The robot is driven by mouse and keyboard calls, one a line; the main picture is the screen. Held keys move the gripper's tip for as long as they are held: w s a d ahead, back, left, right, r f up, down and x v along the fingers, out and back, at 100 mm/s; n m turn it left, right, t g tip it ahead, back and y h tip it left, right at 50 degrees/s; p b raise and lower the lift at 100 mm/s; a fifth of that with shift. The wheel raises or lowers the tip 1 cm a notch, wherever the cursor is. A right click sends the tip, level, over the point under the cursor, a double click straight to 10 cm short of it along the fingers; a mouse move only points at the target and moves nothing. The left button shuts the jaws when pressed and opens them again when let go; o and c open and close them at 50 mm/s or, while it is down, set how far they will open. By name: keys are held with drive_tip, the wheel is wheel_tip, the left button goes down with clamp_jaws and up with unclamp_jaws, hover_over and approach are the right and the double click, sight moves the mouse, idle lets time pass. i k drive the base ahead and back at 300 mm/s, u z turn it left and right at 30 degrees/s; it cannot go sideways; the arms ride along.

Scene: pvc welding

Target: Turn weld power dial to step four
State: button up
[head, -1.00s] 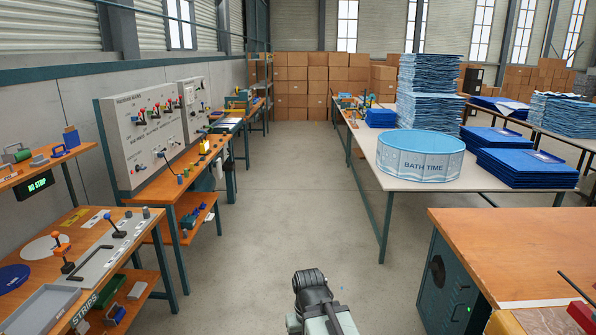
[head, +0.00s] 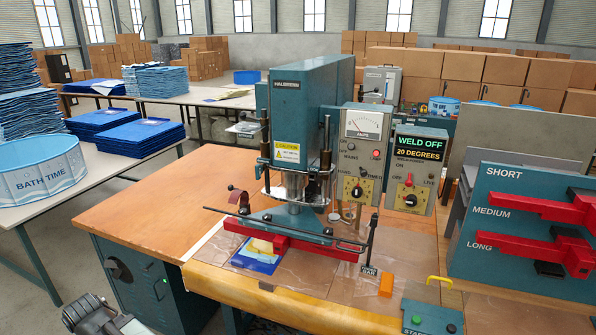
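The teal welding machine (head: 305,115) stands on the wooden bench in the head view. Two grey control panels are fixed at its right side. The left panel (head: 362,140) has an amps meter and a dial (head: 358,191) with a yellow plate. The right panel (head: 415,165) has a lit display (head: 419,148) reading "WELD OFF 20 DEGREES", a red-knobbed switch and a dial (head: 410,199) with a yellow plate. Which dial is weld power, and their settings, are too small to read. Part of my arm shows at the lower left, far from the panels; my gripper's fingers are not visible.
The wooden bench (head: 150,212) has free room at its left. A green box (head: 432,318) and orange block (head: 386,285) sit at the front. A pool (head: 40,168) is on the left table.

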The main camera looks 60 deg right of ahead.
sight(411, 200)
drive_tip(key=z, duration=2.4)
drive_tip(key=k, duration=1.35)
drive_tip(key=u, duration=0.95)
drive_tip(key=i, duration=1.15)
